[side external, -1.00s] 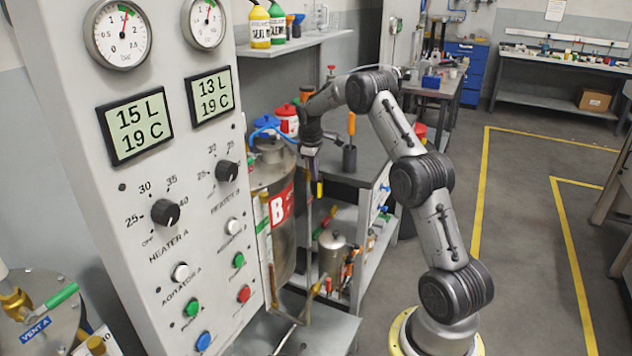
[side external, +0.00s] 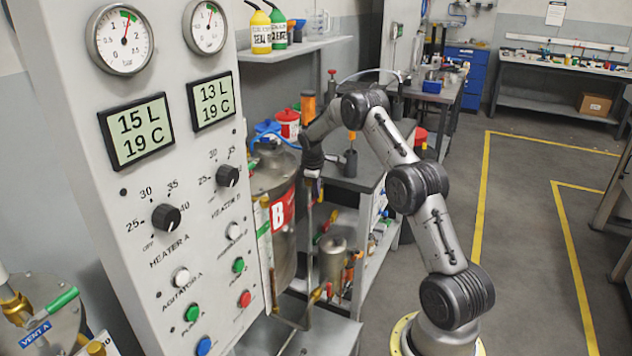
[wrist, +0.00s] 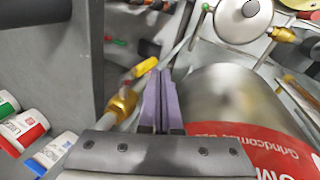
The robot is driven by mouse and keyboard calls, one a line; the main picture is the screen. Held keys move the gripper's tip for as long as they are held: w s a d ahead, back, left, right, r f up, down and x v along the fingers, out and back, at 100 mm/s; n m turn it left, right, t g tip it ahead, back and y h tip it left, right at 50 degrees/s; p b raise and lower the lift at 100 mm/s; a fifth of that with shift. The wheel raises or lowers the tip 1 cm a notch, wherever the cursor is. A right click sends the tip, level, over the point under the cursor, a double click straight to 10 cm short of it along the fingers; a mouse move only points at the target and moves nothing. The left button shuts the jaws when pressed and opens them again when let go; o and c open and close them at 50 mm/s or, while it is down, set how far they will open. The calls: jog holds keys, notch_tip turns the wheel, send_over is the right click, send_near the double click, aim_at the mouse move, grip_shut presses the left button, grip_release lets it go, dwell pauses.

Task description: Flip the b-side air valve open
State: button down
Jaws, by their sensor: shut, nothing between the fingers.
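A brass valve (wrist: 122,103) with a yellow lever handle (wrist: 145,68) shows in the wrist view, just left of my fingers. No label on it is readable, so I cannot tell for sure that it is the b-side air valve. My gripper (wrist: 156,88) has purple fingers, shut and empty. Their tips are close to the yellow handle; I cannot tell whether they touch it. In the side view my gripper (side external: 312,172) points down beside the steel tank marked B (side external: 285,238), and its fingertips are hard to make out there.
The tank's curved wall (wrist: 235,95) is close on the right in the wrist view. A steel lidded pot (wrist: 243,15) is beyond. The control panel (side external: 140,200) stands left in the side view. A grey shelved cart (side external: 365,185) is behind my gripper.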

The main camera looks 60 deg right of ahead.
jog(key=shift+x, duration=0.95)
jog(key=shift+d, duration=0.1)
jog(key=shift+w+d+f, duration=0.1)
jog(key=shift+d+f, duration=0.1)
jog(key=shift+d, duration=0.3)
jog(key=shift+d+r, duration=0.1)
jog(key=shift+r, duration=0.05)
